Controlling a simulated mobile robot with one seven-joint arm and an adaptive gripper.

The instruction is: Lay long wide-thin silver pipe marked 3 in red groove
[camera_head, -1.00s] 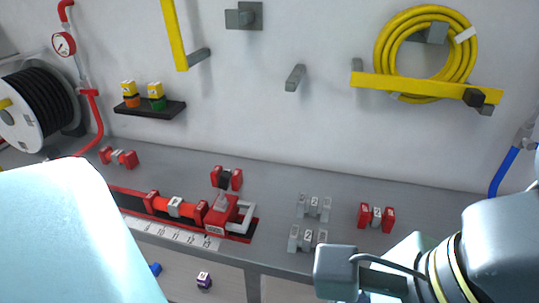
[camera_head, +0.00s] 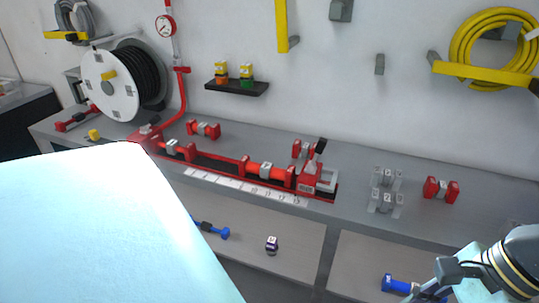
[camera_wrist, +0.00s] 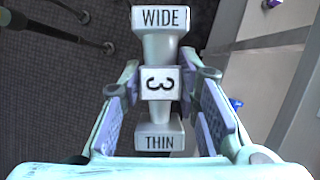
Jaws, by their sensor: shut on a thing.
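In the wrist view a silver pipe (camera_wrist: 157,48) marked WIDE at its far end, 3 in the middle and THIN at its near end lies between the fingers of my gripper (camera_wrist: 160,88). The fingers are shut on its middle section. The pipe hangs clear over a dark floor. In the head view my arm's end is at the bottom right edge, and I cannot make out the pipe there. The red groove (camera_head: 217,164) runs along the grey bench, left of my arm. It holds red pipe pieces, with a bare dark stretch between a left one (camera_head: 172,148) and a right one (camera_head: 268,171).
A red clamp (camera_head: 312,179) stands at the groove's right end. Silver pipes (camera_head: 386,190) and a red pipe (camera_head: 440,190) stand on the bench to the right. A numbered scale (camera_head: 245,188) lies before the groove. A blue pipe (camera_head: 397,285) lies on the lower shelf.

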